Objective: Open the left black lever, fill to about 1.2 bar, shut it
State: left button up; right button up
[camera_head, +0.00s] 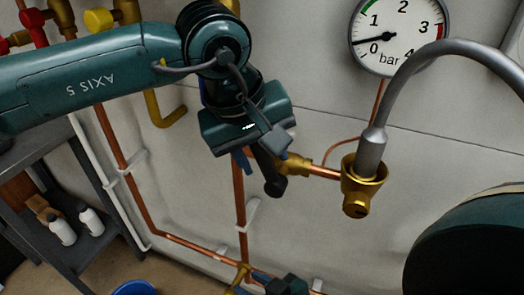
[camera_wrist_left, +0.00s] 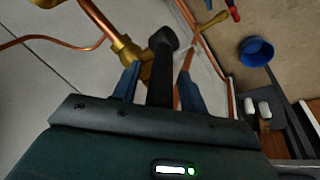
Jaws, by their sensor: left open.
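The black lever (camera_head: 272,178) sits at the brass valve (camera_head: 294,163) on the copper pipe to the filling fitting. My left gripper (camera_head: 262,155) is at this lever. In the left wrist view, its blue fingers (camera_wrist_left: 160,88) stand apart on either side of the black lever (camera_wrist_left: 161,62), with a gap visible at the right finger. The pressure gauge (camera_head: 388,38) has its needle close to 0 bar. My right gripper (camera_head: 272,280) shows only partly at the bottom edge, near a yellow-handled valve (camera_head: 242,276); its opening cannot be made out.
A grey hose (camera_head: 372,150) arches from the brass fitting (camera_head: 358,195). Red and yellow valve handles (camera_head: 100,20) are at the upper left. A grey shelf (camera_head: 75,260) with white bottles stands at the left. A blue bucket (camera_head: 135,288) is on the floor.

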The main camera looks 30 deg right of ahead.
pick_arm(q)
jog(key=v, duration=0.7)
jog(key=shift+r, duration=0.25)
jog(key=shift+a, duration=0.1)
jog(key=shift+c, duration=0.4)
